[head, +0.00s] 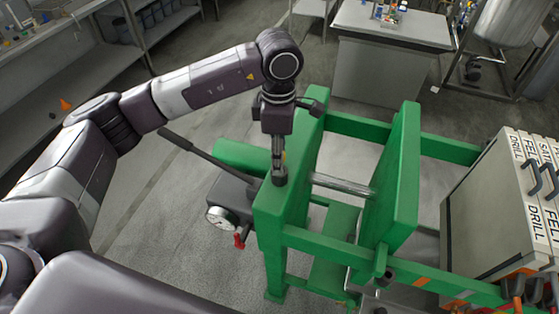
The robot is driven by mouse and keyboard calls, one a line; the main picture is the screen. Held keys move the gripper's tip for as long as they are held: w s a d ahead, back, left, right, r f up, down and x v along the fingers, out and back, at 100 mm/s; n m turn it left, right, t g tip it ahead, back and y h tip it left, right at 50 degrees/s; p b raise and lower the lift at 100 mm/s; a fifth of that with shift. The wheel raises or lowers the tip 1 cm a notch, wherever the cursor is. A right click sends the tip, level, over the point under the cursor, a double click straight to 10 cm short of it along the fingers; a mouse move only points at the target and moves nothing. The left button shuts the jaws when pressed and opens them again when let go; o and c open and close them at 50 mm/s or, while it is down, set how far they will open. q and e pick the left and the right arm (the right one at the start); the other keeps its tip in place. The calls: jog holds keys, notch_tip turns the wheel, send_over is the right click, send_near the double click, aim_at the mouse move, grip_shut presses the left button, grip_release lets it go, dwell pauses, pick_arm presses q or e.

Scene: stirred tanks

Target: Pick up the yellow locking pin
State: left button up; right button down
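I cannot make out a yellow locking pin in the head view; it may be hidden or too small to tell. My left gripper (279,178) points down at the top of the near-left upright of a green frame (282,205). Its fingertips are at or just above that upright. They are small and dark, so I cannot tell whether they are open, shut or holding something. A metal rod (342,185) runs across between the two green plates. My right gripper is not in view.
A pump unit with a white dial gauge (220,217), a red handle (239,239) and a long black lever (202,151) sits left of the frame. A labelled cabinet (482,220) stands at right. A grey bench (386,62) stands behind. Floor at left is clear.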

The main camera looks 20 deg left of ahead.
pick_arm(q)
grip_shut()
